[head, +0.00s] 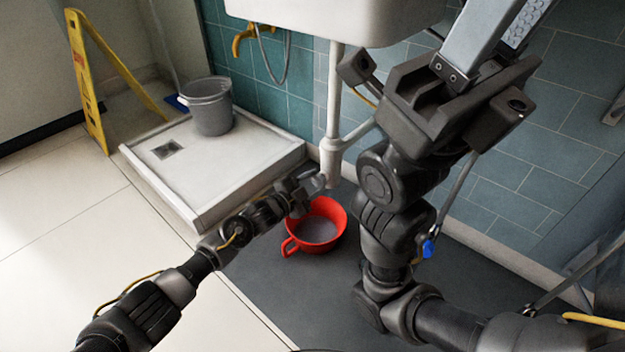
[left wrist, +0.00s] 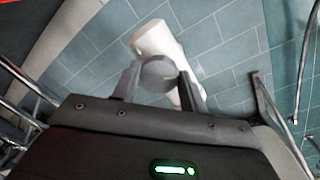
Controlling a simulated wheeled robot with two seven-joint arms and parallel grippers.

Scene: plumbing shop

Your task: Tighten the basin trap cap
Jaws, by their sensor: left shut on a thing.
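The white basin trap (head: 330,155) hangs below the basin, at the lower end of a white vertical pipe. My left gripper (head: 318,183) reaches it from the lower left. In the left wrist view, a round grey cap (left wrist: 158,75) at the end of the white trap body (left wrist: 155,40) sits between the two fingers of my left gripper (left wrist: 156,82), which is shut on it. In the head view the fingers largely hide the cap. My right gripper (head: 455,95) is raised in front of the basin, apart from the trap; its jaw state is unclear.
A red handled tub (head: 335,228) stands on the dark floor mat (head: 270,270) below the trap. A white shower tray (head: 190,200) with a grey bucket (head: 209,110) is at left. A yellow floor sign (head: 92,100) stands behind. The white basin (head: 290,15) overhangs the trap.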

